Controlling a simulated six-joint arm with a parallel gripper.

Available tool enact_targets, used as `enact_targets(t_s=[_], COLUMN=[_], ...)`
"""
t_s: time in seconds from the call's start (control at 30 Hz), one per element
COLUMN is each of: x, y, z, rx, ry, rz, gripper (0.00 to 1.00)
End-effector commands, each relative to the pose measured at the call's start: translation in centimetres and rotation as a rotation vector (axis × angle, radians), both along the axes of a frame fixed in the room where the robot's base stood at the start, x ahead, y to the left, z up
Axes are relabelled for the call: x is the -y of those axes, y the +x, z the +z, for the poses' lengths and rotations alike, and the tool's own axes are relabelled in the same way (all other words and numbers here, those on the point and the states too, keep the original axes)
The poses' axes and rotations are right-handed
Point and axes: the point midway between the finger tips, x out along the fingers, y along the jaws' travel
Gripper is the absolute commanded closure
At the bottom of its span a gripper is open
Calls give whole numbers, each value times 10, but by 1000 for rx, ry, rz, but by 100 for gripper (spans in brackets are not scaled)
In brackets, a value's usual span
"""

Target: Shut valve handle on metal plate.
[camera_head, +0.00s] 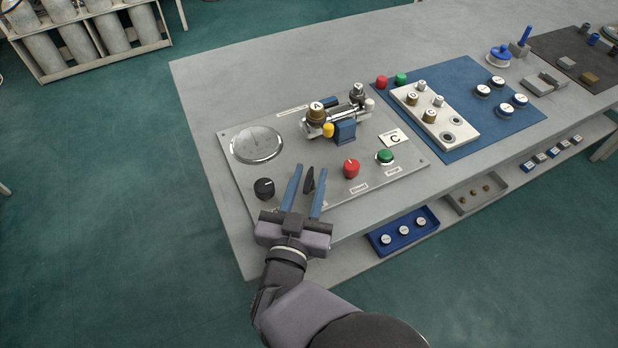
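The metal plate (315,212) lies on the near left part of the grey table. A small dark upright piece (309,180) shows on the plate between the fingers of my gripper (310,171); it looks like the valve handle, but its turn position is unclear. My gripper comes in from the near edge, over the plate's front part. Its two blue fingers are spread, with gaps visible beside the dark piece. I cannot tell whether either finger touches it. The gripper hides the part of the plate beneath it.
The plate bears a round gauge (257,144), a black knob (264,188), a red knob (351,168), a green button (385,156) and a brass-and-steel valve assembly (338,118). A blue mat (477,75) with a white block (435,113) lies to the right. Trays sit on the lower shelf.

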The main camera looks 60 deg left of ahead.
Motion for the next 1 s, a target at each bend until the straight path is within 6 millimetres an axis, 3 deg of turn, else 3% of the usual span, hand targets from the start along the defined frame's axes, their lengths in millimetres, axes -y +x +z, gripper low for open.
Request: enact_targets(t_s=[0.27, 0.8, 1.0], x=[0, 0, 0], y=[0, 0, 0], z=[13, 84, 98], rx=[0, 0, -1], ry=[1, 1, -1], rz=[0, 0, 0], gripper=[71, 71, 71])
